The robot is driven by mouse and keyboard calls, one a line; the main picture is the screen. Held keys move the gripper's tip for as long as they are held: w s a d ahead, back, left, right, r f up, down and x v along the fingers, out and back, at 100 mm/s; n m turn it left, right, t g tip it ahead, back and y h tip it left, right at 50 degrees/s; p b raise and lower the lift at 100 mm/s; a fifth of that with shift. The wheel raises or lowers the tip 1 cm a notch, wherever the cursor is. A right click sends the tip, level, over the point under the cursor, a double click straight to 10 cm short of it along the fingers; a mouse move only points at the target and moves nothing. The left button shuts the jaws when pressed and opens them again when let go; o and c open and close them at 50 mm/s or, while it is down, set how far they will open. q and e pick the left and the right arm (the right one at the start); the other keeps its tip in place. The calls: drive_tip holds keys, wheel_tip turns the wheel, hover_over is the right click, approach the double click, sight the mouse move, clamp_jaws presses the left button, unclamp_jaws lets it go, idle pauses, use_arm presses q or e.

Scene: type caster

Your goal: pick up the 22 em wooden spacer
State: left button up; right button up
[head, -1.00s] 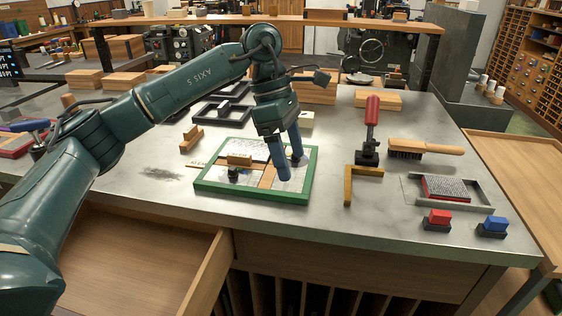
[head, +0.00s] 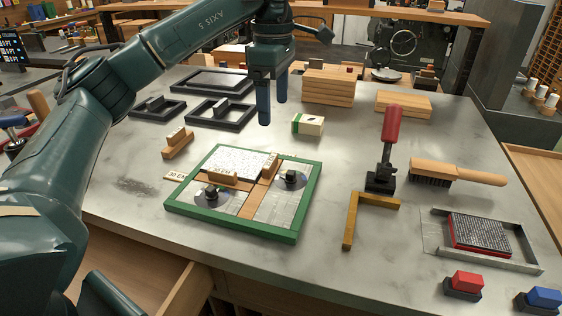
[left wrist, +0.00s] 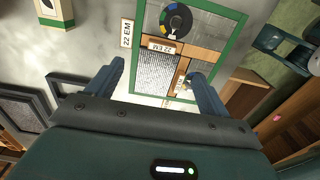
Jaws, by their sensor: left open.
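The wooden spacer that reads 22 EM (head: 270,165) stands in the green-framed tray (head: 232,233), beside the right-hand disc. It also shows in the left wrist view (left wrist: 161,46), its lettering upside down. A flat 22 EM label (left wrist: 127,33) lies just outside the frame there. Another wooden spacer, marked 30 EM (head: 222,177), is in the tray to its left. My left gripper (head: 272,112) is open and empty, fingers pointing down, raised above the tray's back side. In the left wrist view its fingers (left wrist: 156,70) are wide apart, with nothing between them. My right gripper is not in view.
A third wooden spacer (head: 177,146) sits left of the tray. A white-green box (head: 308,125) and wooden blocks (head: 328,88) stand behind it. A red-handled tool (head: 388,145) and brass angle (head: 352,220) are to the right.

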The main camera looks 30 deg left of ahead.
use_arm(q)
hover_over(273, 161)
wheel_tip(273, 161, down, 6)
drive_tip(key=shift+f, duration=0.1)
drive_tip(key=shift+f+b, duration=0.3)
drive_tip(key=shift+f, duration=2.75)
drive_tip(key=c, duration=1.1)
